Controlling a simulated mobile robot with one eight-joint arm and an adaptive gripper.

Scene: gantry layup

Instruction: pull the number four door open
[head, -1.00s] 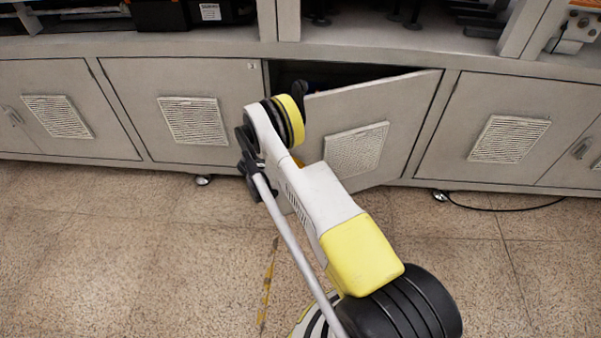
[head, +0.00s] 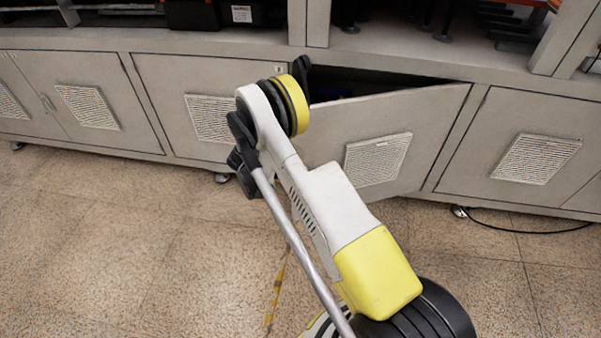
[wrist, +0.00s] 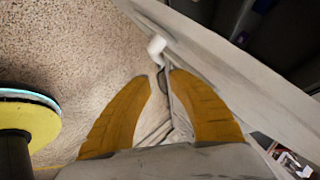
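The number four door (head: 425,115) is a light grey cabinet door with a white vent. It stands ajar, hinged at its right, with a dark gap along its top. My arm hides its left edge and handle in the head view. In the wrist view the door's pale top edge (wrist: 245,85) runs diagonally, and its handle (wrist: 163,80) lies between my two orange fingers. My gripper (wrist: 161,77) appears shut on this handle, with the fingertips close on either side. Contact on the left finger is hard to make out. No number is readable on this door.
Closed cabinet doors stand left (head: 150,85) and right (head: 500,125) of it. Black gear sits in the bays above. A black cable (head: 530,228) lies on the floor at right, near a caster (head: 459,211). The tiled floor (head: 100,240) in front is mostly clear.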

